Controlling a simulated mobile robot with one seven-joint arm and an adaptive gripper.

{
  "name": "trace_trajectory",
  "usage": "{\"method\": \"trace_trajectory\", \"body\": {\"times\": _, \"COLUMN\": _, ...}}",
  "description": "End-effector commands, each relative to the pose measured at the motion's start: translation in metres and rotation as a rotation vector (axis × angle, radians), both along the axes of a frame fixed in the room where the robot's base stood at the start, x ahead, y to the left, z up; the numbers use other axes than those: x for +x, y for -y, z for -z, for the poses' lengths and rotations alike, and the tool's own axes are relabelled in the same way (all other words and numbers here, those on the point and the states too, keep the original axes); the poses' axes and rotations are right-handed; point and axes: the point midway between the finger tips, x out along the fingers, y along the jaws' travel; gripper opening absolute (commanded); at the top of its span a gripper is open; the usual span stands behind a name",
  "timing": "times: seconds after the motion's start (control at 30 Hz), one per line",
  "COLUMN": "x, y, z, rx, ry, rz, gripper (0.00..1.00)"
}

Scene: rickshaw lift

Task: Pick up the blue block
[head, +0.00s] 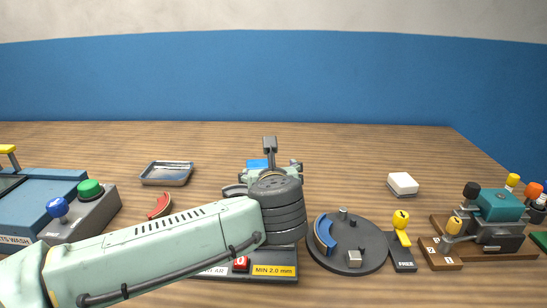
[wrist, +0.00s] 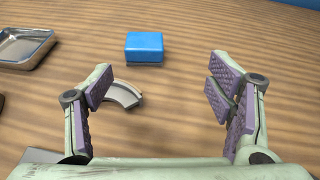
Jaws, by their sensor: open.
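The blue block (wrist: 144,47) lies flat on the wooden table in the wrist view, ahead of my gripper (wrist: 163,84) and left of the middle of the gap between its fingers. My gripper is open with its purple-padded fingers wide apart, and nothing is between the fingertips at the block. In the head view a small part of the blue block (head: 257,164) shows behind my gripper (head: 268,168); my arm and gripper hide the rest.
A grey curved piece (wrist: 124,94) lies near the left finger. A metal tray (head: 166,173) stands left of the block. A white block (head: 402,184), a dark round turntable (head: 375,243) and a teal-topped device (head: 500,205) are to the right. Bare table lies behind the block.

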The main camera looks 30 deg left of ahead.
Motion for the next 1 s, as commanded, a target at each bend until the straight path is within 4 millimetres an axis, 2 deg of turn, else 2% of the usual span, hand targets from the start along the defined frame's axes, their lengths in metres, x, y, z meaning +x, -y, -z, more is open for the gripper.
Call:
{"method": "trace_trajectory", "body": {"times": 0.07, "x": -0.007, "y": -0.010, "z": 0.010, "rx": 0.011, "ry": -0.040, "rz": -0.025, "gripper": 0.75}}
{"method": "trace_trajectory", "body": {"times": 0.17, "x": -0.005, "y": -0.020, "z": 0.017, "rx": 0.014, "ry": -0.060, "rz": -0.037, "gripper": 0.75}}
{"method": "trace_trajectory", "body": {"times": 0.4, "x": 0.022, "y": -0.042, "z": 0.030, "rx": 0.015, "ry": -0.058, "rz": -0.035, "gripper": 0.75}}
{"method": "trace_trajectory", "body": {"times": 0.57, "x": 0.029, "y": -0.049, "z": 0.035, "rx": 0.015, "ry": -0.058, "rz": -0.034, "gripper": 0.75}}
{"method": "trace_trajectory", "body": {"times": 0.8, "x": 0.051, "y": -0.072, "z": 0.045, "rx": 0.014, "ry": -0.057, "rz": -0.033, "gripper": 0.75}}
{"method": "trace_trajectory", "body": {"times": 1.0, "x": 0.062, "y": -0.082, "z": 0.052, "rx": 0.016, "ry": -0.055, "rz": -0.032, "gripper": 0.75}}
